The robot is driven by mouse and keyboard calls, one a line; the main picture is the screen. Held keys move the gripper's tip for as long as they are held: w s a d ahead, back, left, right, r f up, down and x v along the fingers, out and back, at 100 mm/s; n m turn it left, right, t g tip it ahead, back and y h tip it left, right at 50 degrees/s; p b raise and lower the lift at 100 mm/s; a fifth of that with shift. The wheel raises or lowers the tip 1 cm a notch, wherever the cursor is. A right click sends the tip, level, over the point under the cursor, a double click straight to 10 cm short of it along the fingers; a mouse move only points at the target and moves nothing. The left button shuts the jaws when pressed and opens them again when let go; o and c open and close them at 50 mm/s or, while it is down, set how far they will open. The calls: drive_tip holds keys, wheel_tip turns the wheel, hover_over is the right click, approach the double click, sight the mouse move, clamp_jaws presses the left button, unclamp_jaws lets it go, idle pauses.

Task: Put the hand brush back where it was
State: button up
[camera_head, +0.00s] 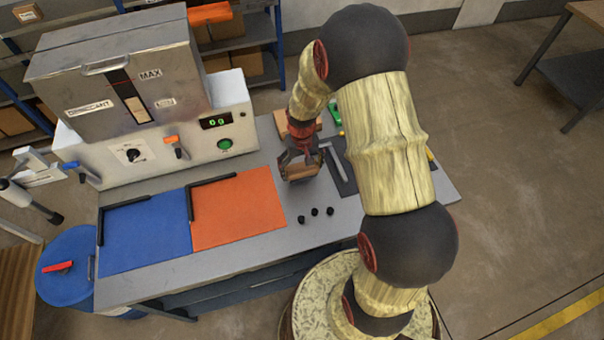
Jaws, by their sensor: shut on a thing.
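My gripper (299,167) is over the grey worktop, right of the orange mat. It is shut on a small brown wooden thing (299,174), which looks like the hand brush. The fingers hide part of it, and its bristles cannot be made out. I cannot tell whether it touches the worktop or hangs just above it. A dark mat (343,181) lies just right of the gripper, partly hidden by my arm. A grey angled bracket (334,161) lies at the left edge of this mat.
The orange mat (237,212) and blue mat (146,235) carry black corner brackets. Several small black knobs (315,212) stand in front of the gripper. A wooden block (283,124) and green item (335,112) lie behind. The worktop's front strip (240,262) is clear.

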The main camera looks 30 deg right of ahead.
sight(302, 174)
drive_tip(key=shift+f, duration=1.5)
drive_tip(key=shift+f+b, duration=0.2)
drive_tip(key=shift+b, duration=0.15)
drive_tip(key=o, duration=1.1)
